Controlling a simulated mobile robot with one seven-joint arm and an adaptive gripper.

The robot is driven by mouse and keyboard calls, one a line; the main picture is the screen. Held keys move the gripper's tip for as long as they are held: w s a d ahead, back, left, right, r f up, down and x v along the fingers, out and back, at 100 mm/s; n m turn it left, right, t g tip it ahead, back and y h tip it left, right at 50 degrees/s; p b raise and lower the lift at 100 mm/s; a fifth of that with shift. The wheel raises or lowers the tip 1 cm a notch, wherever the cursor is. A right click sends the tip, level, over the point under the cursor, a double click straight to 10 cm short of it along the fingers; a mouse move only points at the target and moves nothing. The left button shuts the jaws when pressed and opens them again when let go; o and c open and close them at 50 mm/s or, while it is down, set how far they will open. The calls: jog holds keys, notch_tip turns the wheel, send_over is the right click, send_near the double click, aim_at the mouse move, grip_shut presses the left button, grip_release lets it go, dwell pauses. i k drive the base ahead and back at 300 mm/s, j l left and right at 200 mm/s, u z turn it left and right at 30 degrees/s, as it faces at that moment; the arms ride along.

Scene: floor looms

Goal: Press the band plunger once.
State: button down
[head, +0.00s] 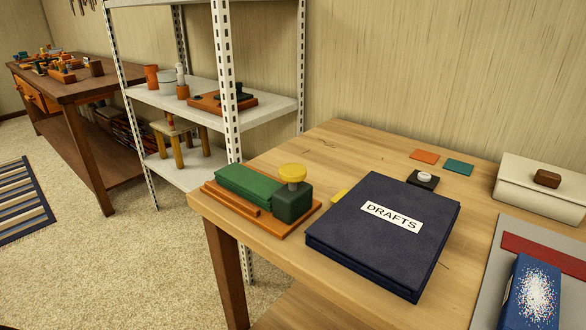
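A plunger-like knob (292,173), round and yellow, stands upright on a dark green block (292,203) at the left end of the wooden table. The block sits on an orange-brown base (237,207) beside a longer green block (250,184). A small black square with a white round button (424,178) lies behind the navy folder. No label shows which of these is the band plunger. My gripper is not in view.
A navy "DRAFTS" folder (350,222) lies right of the yellow knob on the wooden table (340,145). A cream box (560,208) and a speckled blue item (533,295) are at right. A metal shelf (267,108) stands behind at left.

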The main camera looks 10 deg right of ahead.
aim_at(292, 173)
jog(key=i+j, duration=0.1)
jog(key=j, duration=0.45)
jog(key=i+j, duration=0.1)
jog(key=j, duration=0.45)
jog(key=i+j, duration=0.1)
jog(key=j, duration=0.95)
jog(key=z, duration=1.5)
jog(key=i+j, duration=0.45)
jog(key=j, duration=0.1)
